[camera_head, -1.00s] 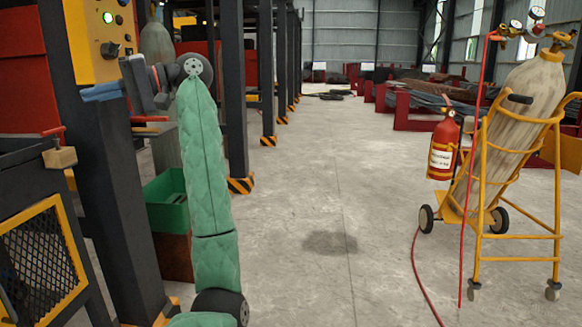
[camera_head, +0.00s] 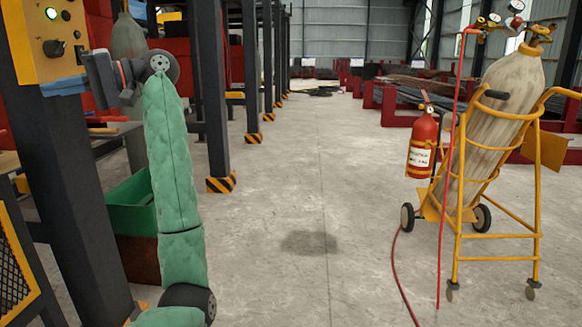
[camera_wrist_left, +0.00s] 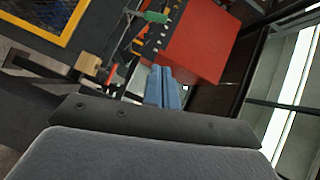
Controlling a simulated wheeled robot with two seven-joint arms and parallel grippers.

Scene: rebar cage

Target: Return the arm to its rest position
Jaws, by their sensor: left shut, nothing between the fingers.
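My left arm, in a green padded sleeve (camera_head: 172,160), rises from the bottom left of the head view, and its wrist bends left at the top. My left gripper (camera_head: 62,87) has blue fingers and points left, in front of the dark post below the yellow control panel. In the left wrist view the two blue fingers of my left gripper (camera_wrist_left: 163,84) lie side by side, shut with nothing between them. A red box is behind them in that view. My right gripper is not in view.
A yellow control panel (camera_head: 38,42) and dark posts (camera_head: 213,90) stand close on the left. A green bin (camera_head: 132,205) is behind my arm. A cylinder cart (camera_head: 497,215) and fire extinguisher (camera_head: 421,147) stand at right. The concrete floor between is clear.

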